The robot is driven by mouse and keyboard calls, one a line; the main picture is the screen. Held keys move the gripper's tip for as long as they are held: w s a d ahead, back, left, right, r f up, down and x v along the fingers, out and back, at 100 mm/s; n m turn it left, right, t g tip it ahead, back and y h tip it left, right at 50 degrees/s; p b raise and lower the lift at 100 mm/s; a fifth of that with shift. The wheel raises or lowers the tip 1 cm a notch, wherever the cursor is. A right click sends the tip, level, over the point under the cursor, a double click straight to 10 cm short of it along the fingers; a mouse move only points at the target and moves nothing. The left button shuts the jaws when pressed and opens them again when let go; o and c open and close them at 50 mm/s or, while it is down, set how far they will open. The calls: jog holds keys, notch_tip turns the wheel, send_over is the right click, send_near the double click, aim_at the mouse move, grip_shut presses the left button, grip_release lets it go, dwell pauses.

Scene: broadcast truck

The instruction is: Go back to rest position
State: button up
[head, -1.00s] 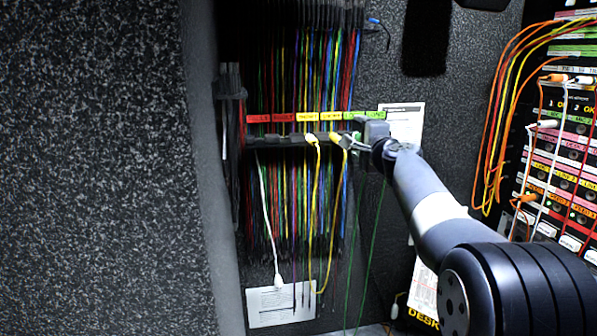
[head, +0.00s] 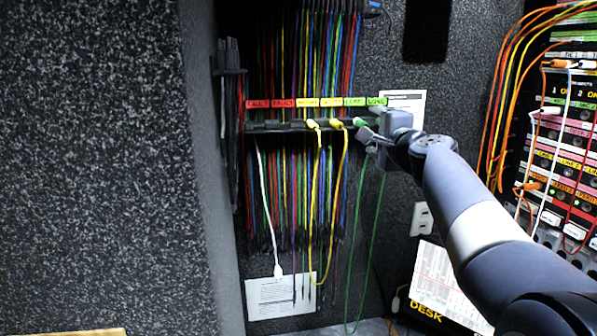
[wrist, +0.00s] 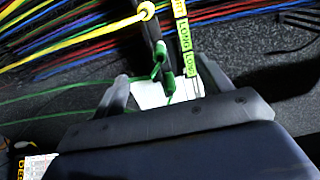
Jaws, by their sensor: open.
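My gripper (head: 368,137) is at the right end of the dark cable rack bar (head: 270,126), just below the green LONG labels (head: 377,101). In the wrist view my gripper (wrist: 155,85) has its fingers apart. Green plugs (wrist: 160,62) show beyond and between the fingers there, and I cannot tell whether they touch. One green plug (head: 360,122) shows just above the gripper in the head view. Green cables (head: 362,230) hang below.
Yellow-plugged cables (head: 335,124) hang left of my gripper, among many coloured cords. A patch panel (head: 570,130) with looped orange cables (head: 497,110) stands at right. A white sheet (head: 280,297) and a DESK sign (head: 428,308) are low down.

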aim_at(361, 122)
jog(key=w+p, duration=0.1)
jog(key=w, duration=0.1)
jog(key=w+a+p, duration=0.1)
jog(key=w+p, duration=0.1)
jog(key=w, duration=0.1)
jog(key=w+p, duration=0.1)
jog(key=w, duration=0.2)
jog(key=shift+w+a+r, duration=0.1)
jog(key=shift+w+a, duration=0.15)
jog(key=shift+a, duration=0.1)
jog(key=s+f+n+b, duration=0.1)
jog(key=s+f+b, duration=0.1)
jog(key=s, duration=1)
jog(key=shift+s+d+g+y, duration=0.15)
jog(key=shift+d+g+y, duration=0.1)
jog(key=shift+g+y, duration=0.05)
